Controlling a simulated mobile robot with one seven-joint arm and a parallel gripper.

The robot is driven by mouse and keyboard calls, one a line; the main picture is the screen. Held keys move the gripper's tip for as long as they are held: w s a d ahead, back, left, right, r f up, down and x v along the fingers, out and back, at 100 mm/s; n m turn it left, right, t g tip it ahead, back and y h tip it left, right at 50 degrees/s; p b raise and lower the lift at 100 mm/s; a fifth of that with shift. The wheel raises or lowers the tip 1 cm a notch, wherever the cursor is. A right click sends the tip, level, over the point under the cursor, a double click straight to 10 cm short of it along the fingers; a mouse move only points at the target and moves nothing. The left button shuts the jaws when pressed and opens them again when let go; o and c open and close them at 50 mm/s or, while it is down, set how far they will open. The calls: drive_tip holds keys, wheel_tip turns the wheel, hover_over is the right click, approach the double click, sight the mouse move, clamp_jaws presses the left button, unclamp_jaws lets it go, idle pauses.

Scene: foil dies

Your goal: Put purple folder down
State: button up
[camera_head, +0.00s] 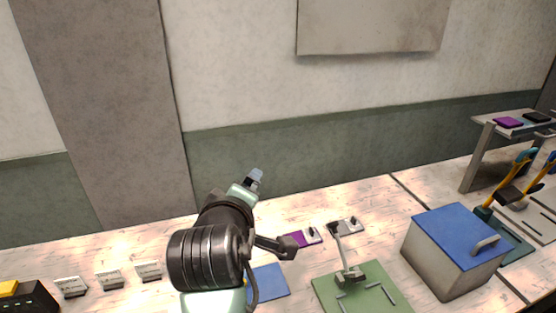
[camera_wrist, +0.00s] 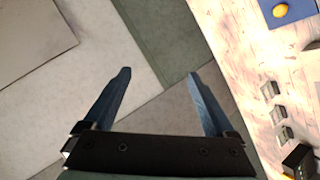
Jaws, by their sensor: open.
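Two purple items show in the head view, and I cannot tell which one is the folder. A flat purple piece (camera_head: 508,122) lies on the raised shelf at the far right. Another purple piece (camera_head: 299,240), with a small dark knob beside it, lies on the table right of my arm. My gripper (camera_head: 256,175) is raised above the table, in front of the wall, apart from both. In the wrist view its two blue fingers (camera_wrist: 159,75) are spread, with nothing between them. No purple piece shows in the wrist view.
A blue-lidded box (camera_head: 452,262) stands at the right. A green mat (camera_head: 375,274) with a metal fixture lies mid-table. A blue mat (camera_head: 268,282) lies beside my arm; in the wrist view it bears a yellow object (camera_wrist: 280,11). Small cards (camera_head: 109,279) and a black box (camera_head: 30,297) are at left.

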drive_tip(key=s+d+r+m+t, duration=0.1)
drive_tip(key=s+r+m+t, duration=0.15)
drive_tip(key=r, duration=0.65)
drive_tip(key=s+d+r+m+t, duration=0.1)
drive_tip(key=d+r+m+t, duration=0.2)
drive_tip(key=r, duration=0.6)
drive_tip(key=s+d+r+m+t, duration=0.2)
drive_tip(key=s+r+m+t, duration=0.4)
drive_tip(key=s+r, duration=0.9)
wheel_tip(320, 180, up, 2)
drive_tip(key=t, duration=0.3)
drive_tip(key=shift+r, duration=0.2)
drive_tip(key=shift+m, duration=0.25)
